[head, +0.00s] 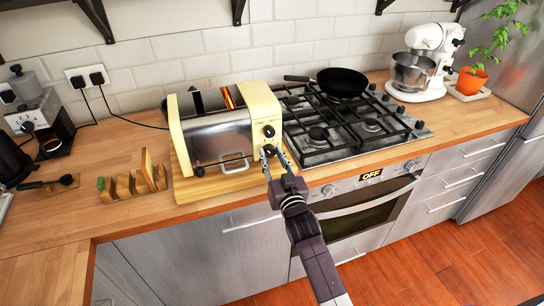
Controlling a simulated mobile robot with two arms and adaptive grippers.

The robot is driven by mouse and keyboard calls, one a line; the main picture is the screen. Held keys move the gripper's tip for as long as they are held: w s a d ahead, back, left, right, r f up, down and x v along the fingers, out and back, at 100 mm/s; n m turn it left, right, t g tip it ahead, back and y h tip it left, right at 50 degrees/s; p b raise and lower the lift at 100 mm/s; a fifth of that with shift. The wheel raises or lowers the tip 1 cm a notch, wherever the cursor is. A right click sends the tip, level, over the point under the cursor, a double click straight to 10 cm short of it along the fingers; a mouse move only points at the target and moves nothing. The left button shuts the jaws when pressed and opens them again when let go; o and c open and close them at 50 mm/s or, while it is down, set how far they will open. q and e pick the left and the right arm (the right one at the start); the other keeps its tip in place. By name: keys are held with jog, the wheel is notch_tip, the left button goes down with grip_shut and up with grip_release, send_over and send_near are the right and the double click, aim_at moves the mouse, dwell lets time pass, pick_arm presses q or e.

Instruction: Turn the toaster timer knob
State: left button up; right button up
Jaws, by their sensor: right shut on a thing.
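The toaster (222,137), cream and steel, stands on a wooden board (240,181) on the counter. Its cream right end panel carries an upper dark knob (269,131) and a lower dark knob (269,150). My right gripper (271,155) reaches up from the front and is shut on the lower knob, with its fingers on either side of it. The fingers partly cover that knob, and its pointer direction is too small to tell. The upper knob is clear of the fingers. My left gripper is not in view.
A gas hob (373,128) with a black pan (342,83) lies just right of the toaster. A wooden toast rack (128,184) stands to its left. A white stand mixer (425,62) and potted plant (471,81) are further right. The counter's front edge passes under my right arm.

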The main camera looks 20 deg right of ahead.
dwell(0.5)
jog(key=o, duration=1.1)
jog(key=shift+o, duration=0.2)
jog(key=s, duration=1.2)
jog(key=shift+a, duration=0.1)
